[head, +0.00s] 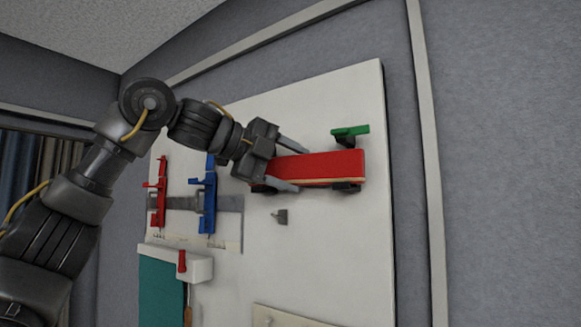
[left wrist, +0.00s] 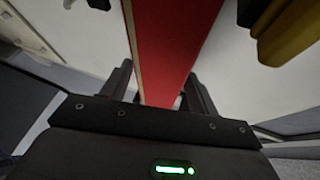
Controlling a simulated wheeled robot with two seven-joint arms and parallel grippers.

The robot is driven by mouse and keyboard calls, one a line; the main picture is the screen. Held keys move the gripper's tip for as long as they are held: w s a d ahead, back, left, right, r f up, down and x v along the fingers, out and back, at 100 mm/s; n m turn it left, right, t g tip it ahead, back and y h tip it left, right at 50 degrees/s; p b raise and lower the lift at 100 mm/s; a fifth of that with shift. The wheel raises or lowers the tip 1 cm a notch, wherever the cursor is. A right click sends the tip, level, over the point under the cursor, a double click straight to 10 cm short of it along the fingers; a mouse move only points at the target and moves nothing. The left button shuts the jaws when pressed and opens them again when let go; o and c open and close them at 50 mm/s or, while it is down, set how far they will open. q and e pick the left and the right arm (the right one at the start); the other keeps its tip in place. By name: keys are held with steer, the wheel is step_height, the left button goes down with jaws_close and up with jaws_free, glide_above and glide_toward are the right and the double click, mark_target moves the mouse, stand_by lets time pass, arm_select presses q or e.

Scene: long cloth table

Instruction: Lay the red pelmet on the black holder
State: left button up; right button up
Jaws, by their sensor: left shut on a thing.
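The red pelmet (head: 325,166) is a long red bar with a pale lower edge, in front of the white board. My left gripper (head: 299,168) is shut on its left part, one finger above and one below. In the left wrist view the red pelmet (left wrist: 175,45) runs up between the fingers (left wrist: 160,88). A black holder (head: 346,187) shows just under the pelmet's right end; another dark piece (head: 262,188) shows below its left end, partly hidden by the gripper. I cannot tell whether the pelmet touches the holder. My right gripper is not in view.
A green piece (head: 350,131) sticks out above the pelmet. Red (head: 160,192) and blue (head: 208,195) tools hang at left on the white board (head: 325,235). A small grey hook (head: 280,216) is below.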

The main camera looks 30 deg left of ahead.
arm_select(q)
steer(key=shift+f, duration=0.35)
steer(key=o, duration=1.1)
steer(key=shift+s, duration=0.1)
steer(key=shift+s+a+r+b, duration=0.1)
steer(key=shift+s+a+b, duration=0.15)
steer(key=shift+b, duration=0.15)
steer(key=b+v, duration=0.1)
steer(key=v, duration=0.9)
steer(key=shift+r, duration=0.1)
